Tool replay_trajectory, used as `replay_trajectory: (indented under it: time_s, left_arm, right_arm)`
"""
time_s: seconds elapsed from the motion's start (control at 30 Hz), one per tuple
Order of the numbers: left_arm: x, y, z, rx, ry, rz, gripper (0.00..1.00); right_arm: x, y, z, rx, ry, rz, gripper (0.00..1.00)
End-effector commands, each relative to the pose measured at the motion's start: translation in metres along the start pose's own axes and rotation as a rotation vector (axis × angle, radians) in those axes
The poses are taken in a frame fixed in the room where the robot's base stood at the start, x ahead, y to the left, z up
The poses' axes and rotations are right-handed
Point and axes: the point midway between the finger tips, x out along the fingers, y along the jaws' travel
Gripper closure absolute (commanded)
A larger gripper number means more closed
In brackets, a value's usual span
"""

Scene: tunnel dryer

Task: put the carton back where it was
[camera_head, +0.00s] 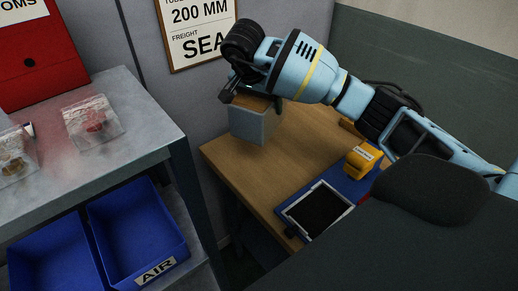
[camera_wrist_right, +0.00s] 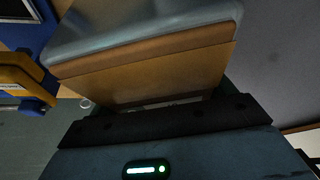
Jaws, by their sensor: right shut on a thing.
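The carton (camera_head: 250,124) is a box with a grey side and a brown top, at the far left corner of the wooden table. My right gripper (camera_head: 241,95) comes down over its top and is shut on it. In the right wrist view the carton (camera_wrist_right: 150,75) fills the upper middle, with a brown face towards the jaws and a grey-blue part beyond. The jaws (camera_wrist_right: 165,113) are against its brown part. I cannot tell whether its bottom touches the table. My left gripper is not in view.
On the wooden table (camera_head: 240,165) sit a yellow device (camera_head: 362,160) and a white-framed black pad (camera_head: 318,208) on blue. At left, a grey metal bench (camera_head: 120,160) holds clear bags (camera_head: 93,120) and a red box (camera_head: 35,55). Blue bins (camera_head: 135,230), one labelled AIR, stand below.

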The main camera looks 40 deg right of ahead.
Motion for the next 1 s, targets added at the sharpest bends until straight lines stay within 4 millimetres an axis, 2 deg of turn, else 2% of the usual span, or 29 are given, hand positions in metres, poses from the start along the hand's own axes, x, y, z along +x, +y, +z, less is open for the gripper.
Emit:
replay_trajectory:
  time_s: [0.13, 0.4, 0.53, 0.77, 1.0]
  left_arm:
    - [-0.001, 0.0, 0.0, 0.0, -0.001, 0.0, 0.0]
    - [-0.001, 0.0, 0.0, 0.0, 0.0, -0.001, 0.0]
    - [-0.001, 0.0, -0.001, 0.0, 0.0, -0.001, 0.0]
    - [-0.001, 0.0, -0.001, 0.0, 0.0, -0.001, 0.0]
    - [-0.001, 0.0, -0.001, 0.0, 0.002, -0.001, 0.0]
  right_arm:
    - [0.007, 0.0, 0.003, 0.001, 0.0, -0.002, 0.76]
    - [0.045, 0.0, 0.018, 0.002, 0.001, -0.003, 0.76]
    - [0.054, -0.001, 0.022, 0.002, 0.002, -0.004, 0.76]
    - [0.057, -0.001, 0.023, 0.002, 0.003, -0.005, 0.76]
    - [0.08, -0.001, 0.033, 0.002, 0.001, -0.003, 0.76]
